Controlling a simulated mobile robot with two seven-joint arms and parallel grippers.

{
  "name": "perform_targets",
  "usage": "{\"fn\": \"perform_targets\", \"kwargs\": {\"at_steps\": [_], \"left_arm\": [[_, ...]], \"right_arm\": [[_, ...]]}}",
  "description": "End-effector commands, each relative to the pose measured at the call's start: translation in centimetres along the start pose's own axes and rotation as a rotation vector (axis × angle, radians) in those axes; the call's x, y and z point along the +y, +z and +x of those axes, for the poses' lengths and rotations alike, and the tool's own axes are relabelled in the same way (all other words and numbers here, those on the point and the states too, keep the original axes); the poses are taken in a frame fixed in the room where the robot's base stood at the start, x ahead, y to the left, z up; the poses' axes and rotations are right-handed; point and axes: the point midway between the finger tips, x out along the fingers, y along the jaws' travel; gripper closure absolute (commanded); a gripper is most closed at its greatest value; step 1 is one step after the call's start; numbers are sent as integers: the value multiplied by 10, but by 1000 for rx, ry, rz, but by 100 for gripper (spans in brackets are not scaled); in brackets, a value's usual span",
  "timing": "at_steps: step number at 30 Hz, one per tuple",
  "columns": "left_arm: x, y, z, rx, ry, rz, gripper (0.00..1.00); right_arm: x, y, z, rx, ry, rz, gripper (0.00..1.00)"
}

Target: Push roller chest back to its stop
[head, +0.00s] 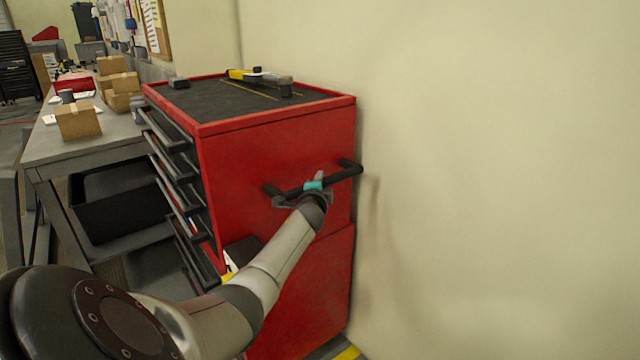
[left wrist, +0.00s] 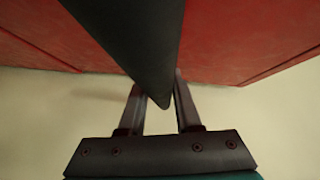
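The red roller chest (head: 280,160) stands against the pale wall, with black drawer handles on its left face. A black push handle (head: 347,170) is on its side panel facing me. My left gripper (head: 311,188) is at the middle of this handle, with its fingers on either side of the bar. In the left wrist view, the dark handle bar (left wrist: 135,40) runs down between the two fingers (left wrist: 158,100), which look closed on it; the contact is partly hidden. My right gripper is not in view. The stop cannot be made out.
A grey workbench (head: 45,150) with cardboard boxes (head: 78,120) and a black bin (head: 115,200) stands left of the chest. A yellow-and-black tool (head: 245,75) lies on the chest top. The wall (head: 500,180) is close on the right. Yellow floor marking (head: 349,353) shows at the chest's foot.

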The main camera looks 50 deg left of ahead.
Motion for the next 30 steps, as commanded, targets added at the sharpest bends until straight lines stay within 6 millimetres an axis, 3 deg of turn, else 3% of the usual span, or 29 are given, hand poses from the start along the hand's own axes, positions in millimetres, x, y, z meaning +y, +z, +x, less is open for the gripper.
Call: {"fn": "perform_targets", "kwargs": {"at_steps": [1,9,20,30], "left_arm": [[3,-2,-1,4,4,2,67],[2,-1,0,2,3,1,38],[1,0,-4,0,2,2,38],[0,-1,-38,2,4,1,38]], "right_arm": [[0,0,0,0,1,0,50],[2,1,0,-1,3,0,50],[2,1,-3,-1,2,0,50],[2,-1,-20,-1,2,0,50]]}}
